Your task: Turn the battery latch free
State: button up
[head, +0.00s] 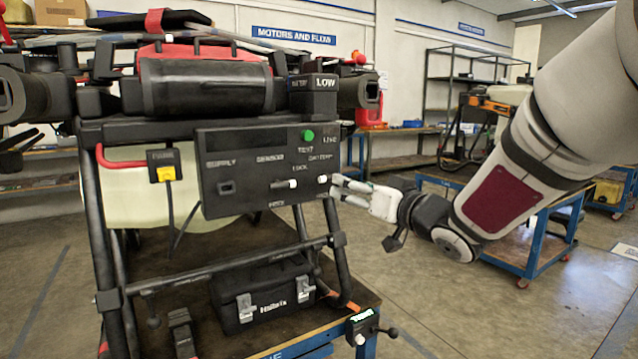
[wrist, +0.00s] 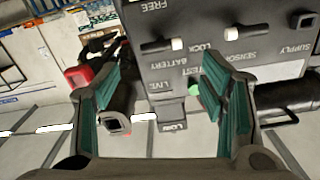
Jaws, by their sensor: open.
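The battery latch is a small black lever with a white tip (head: 322,179) at the right of the dark control panel (head: 237,160), below the BATTERY label. In the wrist view, which is upside down, the battery latch (wrist: 158,47) lies level with its white tip toward LOCK. FREE is printed lower on the panel. My gripper (head: 337,188) is at the panel's right edge, close to the latch. In the wrist view my gripper (wrist: 166,58) is open and empty, with the latch between its fingertips in the picture. I cannot tell whether they touch.
A similar sensor lever (head: 282,184) sits to the left, also shown in the wrist view (wrist: 245,32). A green TEST button (head: 308,135) is above. A black case (head: 262,298) lies on the cart below.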

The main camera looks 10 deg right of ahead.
aim_at(332, 176)
jog(key=b+x, duration=0.1)
jog(key=x, duration=0.8)
jog(key=shift+w+a, duration=0.1)
jog(key=shift+w, duration=0.15)
jog(key=c, duration=1.1)
